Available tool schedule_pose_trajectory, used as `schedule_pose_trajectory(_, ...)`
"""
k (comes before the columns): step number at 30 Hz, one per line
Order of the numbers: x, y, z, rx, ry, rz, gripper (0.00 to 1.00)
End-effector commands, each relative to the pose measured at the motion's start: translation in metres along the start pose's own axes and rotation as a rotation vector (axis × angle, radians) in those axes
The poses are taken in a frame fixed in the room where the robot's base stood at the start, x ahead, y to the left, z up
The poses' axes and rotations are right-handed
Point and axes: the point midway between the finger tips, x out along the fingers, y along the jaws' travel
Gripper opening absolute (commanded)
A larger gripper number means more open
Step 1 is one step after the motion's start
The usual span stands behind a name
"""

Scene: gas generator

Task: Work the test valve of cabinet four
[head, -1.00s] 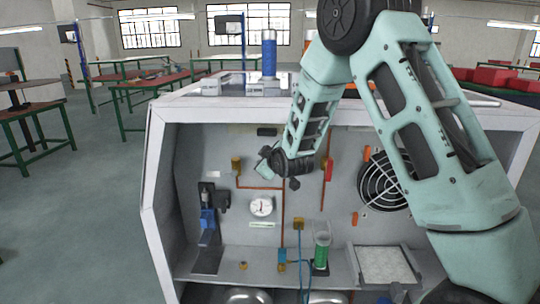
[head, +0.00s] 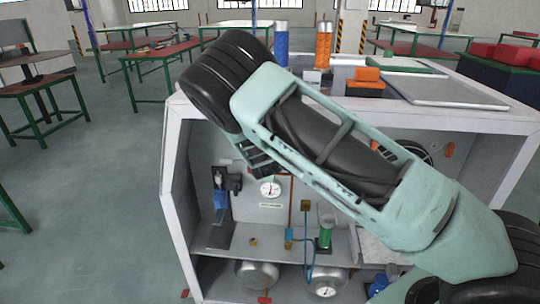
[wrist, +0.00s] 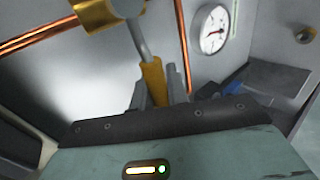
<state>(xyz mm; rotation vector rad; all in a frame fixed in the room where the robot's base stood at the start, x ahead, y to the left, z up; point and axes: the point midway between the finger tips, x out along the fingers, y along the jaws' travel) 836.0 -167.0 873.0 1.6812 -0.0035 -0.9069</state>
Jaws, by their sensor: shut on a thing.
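In the wrist view, my gripper (wrist: 163,92) is shut on the valve handle (wrist: 151,72), a yellow grip on a thin metal rod. The rod runs up to a brass valve body (wrist: 112,10) at the top edge. The handle is tilted slightly in the picture, its lower end between the fingers. In the head view, my arm crosses the front of the open grey cabinet (head: 178,180) and hides the gripper and the valve. I cannot read a cabinet number.
A white dial gauge (head: 270,188) is on the back panel and also shows in the wrist view (wrist: 213,30). A copper pipe (wrist: 40,38) runs close by. A green cylinder (head: 325,236) and blue hose stand on the shelf.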

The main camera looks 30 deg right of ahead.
Motion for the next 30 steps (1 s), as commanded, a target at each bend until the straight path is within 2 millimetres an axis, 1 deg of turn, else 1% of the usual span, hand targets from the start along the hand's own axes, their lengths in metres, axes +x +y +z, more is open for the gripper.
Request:
schedule_pose_trajectory(6,0.0018,-0.0021,0.0009,-0.035,-0.024,0.001,0.0)
schedule_pose_trajectory(19,0.0028,-0.0032,0.0015,-0.041,-0.029,0.0,0.0)
schedule_pose_trajectory(20,0.0028,-0.0032,0.0015,-0.041,-0.029,0.0,0.21)
schedule_pose_trajectory(21,0.0028,-0.0033,0.0016,-0.041,-0.029,0.0,0.32)
schedule_pose_trajectory(22,0.0028,-0.0033,0.0016,-0.041,-0.029,0.0,0.38)
schedule_pose_trajectory(30,0.0021,-0.0033,0.0011,-0.04,-0.028,0.0,0.38)
